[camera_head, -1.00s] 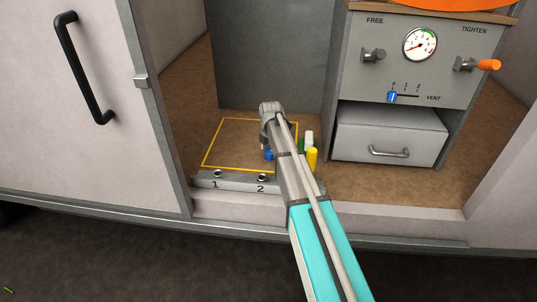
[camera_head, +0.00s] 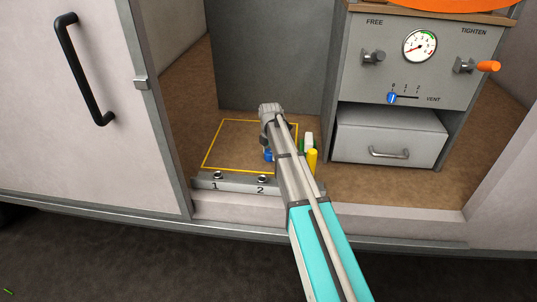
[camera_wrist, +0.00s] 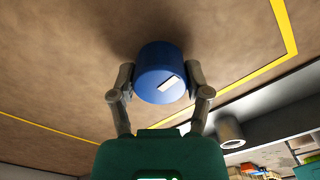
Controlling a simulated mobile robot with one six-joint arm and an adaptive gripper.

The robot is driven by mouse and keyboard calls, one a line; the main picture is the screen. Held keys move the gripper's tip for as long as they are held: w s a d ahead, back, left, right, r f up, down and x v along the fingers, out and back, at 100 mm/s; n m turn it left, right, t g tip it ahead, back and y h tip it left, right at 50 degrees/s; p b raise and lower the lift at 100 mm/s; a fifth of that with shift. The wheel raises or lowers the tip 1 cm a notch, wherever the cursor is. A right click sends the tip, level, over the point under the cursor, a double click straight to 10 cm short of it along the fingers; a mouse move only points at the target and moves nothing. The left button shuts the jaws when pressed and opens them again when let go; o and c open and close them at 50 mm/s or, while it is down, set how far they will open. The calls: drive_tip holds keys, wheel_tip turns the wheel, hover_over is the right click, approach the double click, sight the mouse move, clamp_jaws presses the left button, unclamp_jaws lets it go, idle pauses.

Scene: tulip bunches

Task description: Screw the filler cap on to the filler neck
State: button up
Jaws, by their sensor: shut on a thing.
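The blue cap (camera_wrist: 157,72) with a white mark sits between the two fingers of my gripper (camera_wrist: 161,76), which is shut on it. In the head view the blue cap (camera_head: 268,155) shows partly beside my arm, inside the yellow outline. Whether it touches the floor I cannot tell. A metal rail (camera_head: 205,183) at the front has short round necks marked 1 (camera_head: 218,175) and 2 (camera_head: 262,179). In the wrist view one pale hollow neck (camera_wrist: 229,128) shows on the rail, apart from the cap. Which one is the filler neck is unclear; my arm hides part of the rail.
Yellow (camera_head: 312,160) and white (camera_head: 309,138) pieces stand just right of my arm, with green beside them. A panel with a gauge (camera_head: 420,45) and a drawer (camera_head: 390,135) stands at the right. An open cabinet door (camera_head: 80,130) is at left. The outlined floor (camera_head: 225,145) left of my arm is clear.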

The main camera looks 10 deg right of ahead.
drive_tip(key=shift+r, duration=0.1)
wheel_tip(320, 180, up, 10)
drive_tip(key=p, duration=1)
idle(0.7)
wheel_tip(320, 180, up, 16)
drive_tip(key=r+p, duration=0.1)
drive_tip(key=p, duration=1.6)
hover_over(270, 151)
drive_tip(key=shift+s+f, duration=0.2)
drive_tip(key=shift+f, duration=0.05)
drive_tip(key=shift+s, duration=0.1)
